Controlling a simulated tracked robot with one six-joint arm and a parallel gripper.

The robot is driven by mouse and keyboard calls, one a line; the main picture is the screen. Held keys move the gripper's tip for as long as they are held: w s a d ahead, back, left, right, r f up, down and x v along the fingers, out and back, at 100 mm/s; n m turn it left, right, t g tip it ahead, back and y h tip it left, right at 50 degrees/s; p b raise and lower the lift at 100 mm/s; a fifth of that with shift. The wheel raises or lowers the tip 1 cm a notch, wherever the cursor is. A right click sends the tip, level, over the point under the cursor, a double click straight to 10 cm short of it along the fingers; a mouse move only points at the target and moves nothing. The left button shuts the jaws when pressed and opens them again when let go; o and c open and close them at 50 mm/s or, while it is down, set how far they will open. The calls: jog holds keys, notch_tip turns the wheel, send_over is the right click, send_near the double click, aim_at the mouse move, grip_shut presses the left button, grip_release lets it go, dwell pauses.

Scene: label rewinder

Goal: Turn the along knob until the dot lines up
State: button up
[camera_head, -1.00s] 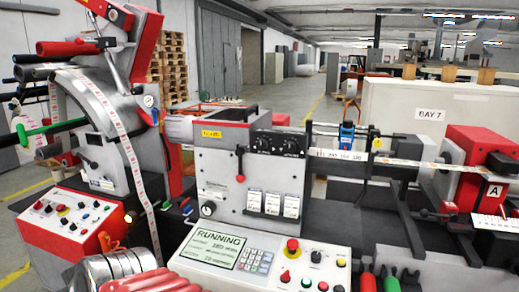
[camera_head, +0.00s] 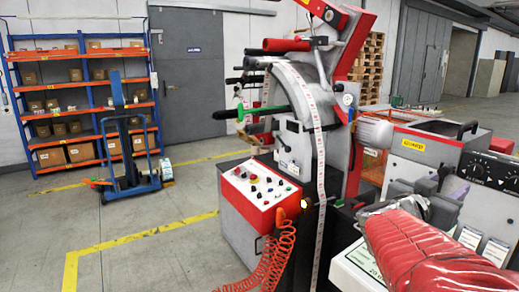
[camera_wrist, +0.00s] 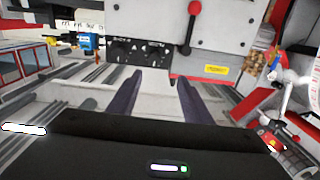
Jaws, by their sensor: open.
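A black panel with round knobs (camera_head: 490,170) is on the grey machine face at the right edge of the head view. It also shows in the wrist view (camera_wrist: 140,50), just beyond my fingertips. I cannot read which knob is the along knob, and no alignment dot can be made out. My gripper (camera_head: 446,188) is in front of the machine, left of the panel in the head view. In the wrist view my gripper (camera_wrist: 160,82) has two dark fingers spread apart with nothing between them. The fingers appear apart from the knobs.
A red lever knob (camera_wrist: 194,8) sticks out near the panel in the wrist view. A label-web stand (camera_head: 300,120) and red control box (camera_head: 262,190) stand left of the machine. Shelving (camera_head: 80,105) and a pallet truck (camera_head: 125,160) are farther back. Floor at left is clear.

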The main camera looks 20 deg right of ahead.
aim_at(474, 172)
jog(key=shift+s+d+f+g, duration=0.1)
jog(key=shift+s+d+g, duration=0.15)
jog(key=shift+s, duration=0.25)
jog(key=d, duration=0.4)
jog(key=w+d, duration=0.1)
jog(key=d, duration=0.8)
jog(key=shift+w+d, duration=0.3)
jog(key=shift+w, duration=0.1)
jog(key=shift+c, duration=0.3)
